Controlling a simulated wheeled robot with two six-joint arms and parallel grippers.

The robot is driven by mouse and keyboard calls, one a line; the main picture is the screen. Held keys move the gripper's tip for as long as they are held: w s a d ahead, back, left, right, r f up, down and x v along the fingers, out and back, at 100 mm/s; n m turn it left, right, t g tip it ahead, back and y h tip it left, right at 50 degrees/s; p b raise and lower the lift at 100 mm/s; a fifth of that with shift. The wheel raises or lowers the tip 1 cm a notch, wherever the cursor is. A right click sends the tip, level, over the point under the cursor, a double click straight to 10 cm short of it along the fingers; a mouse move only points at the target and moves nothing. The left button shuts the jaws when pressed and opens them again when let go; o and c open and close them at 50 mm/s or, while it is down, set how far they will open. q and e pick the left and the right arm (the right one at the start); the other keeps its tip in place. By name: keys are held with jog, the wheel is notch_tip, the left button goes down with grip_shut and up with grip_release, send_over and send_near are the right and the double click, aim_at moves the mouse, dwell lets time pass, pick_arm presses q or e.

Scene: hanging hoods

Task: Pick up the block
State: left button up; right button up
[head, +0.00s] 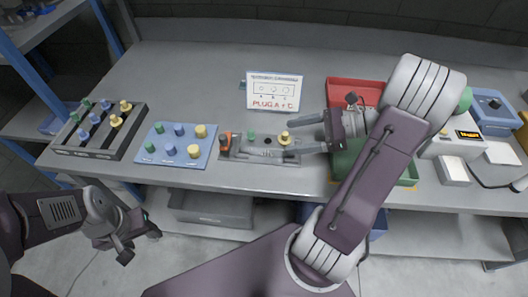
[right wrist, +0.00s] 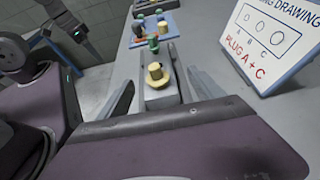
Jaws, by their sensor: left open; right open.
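A grey block (head: 262,152) sits in a fixture (head: 236,159) at the middle of the table's front edge. A green plug (head: 251,137) and a yellow plug (head: 285,138) stand in its top. My right gripper (head: 297,137) is open at the block's right end, one finger on the far side and one on the near side. In the right wrist view the block (right wrist: 160,101) lies between the two spread fingers, with gaps on both sides. My left gripper (head: 139,246) is open and empty, low in front of the table.
A blue board (head: 171,158) with several green, blue and yellow plugs lies left of the fixture. A dark rack (head: 85,142) is further left. A sign (head: 273,91) reading "PLUG A + C" stands behind.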

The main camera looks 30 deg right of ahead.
aim_at(275, 141)
jog(key=b+x, duration=0.1)
jog(key=x, duration=0.2)
jog(key=shift+a+f, duration=0.1)
jog(key=shift+w+a, duration=0.15)
jog(key=shift+a, duration=0.1)
jog(key=x, duration=0.1)
jog(key=b+x, duration=0.1)
jog(key=x, duration=0.2)
jog(key=shift+a+f, duration=0.25)
jog(key=shift+f, duration=0.15)
jog(key=shift+a+f, duration=0.1)
jog(key=shift+a, duration=0.1)
grip_shut()
